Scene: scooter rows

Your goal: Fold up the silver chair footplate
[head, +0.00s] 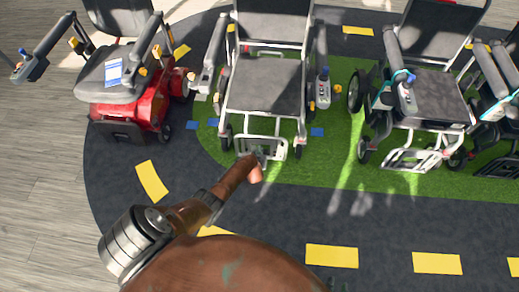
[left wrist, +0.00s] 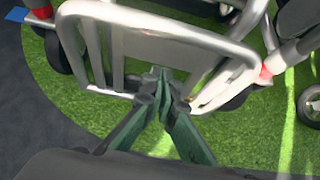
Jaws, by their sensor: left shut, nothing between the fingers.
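The silver wheelchair (head: 265,85) with a grey seat stands in the middle of the row in the head view. Its silver footplate (head: 270,141) extends at the front, low down, as a tube frame with bars; in the left wrist view the footplate (left wrist: 180,20) fills the upper middle. My left gripper (head: 261,160) is at the front of the footplate, partly hidden by my own wrist. In the left wrist view its green-grey fingers (left wrist: 162,72) are shut and empty, with tips overlapping the frame's lower bar. I cannot tell whether they touch it. My right gripper is not in view.
A red scooter (head: 130,95) stands to the left. Another wheelchair (head: 425,95) with teal parts stands to the right, with one more at the right edge. Green turf (head: 330,165) lies under the chairs. The dark road (head: 400,215) with yellow dashes in front is clear.

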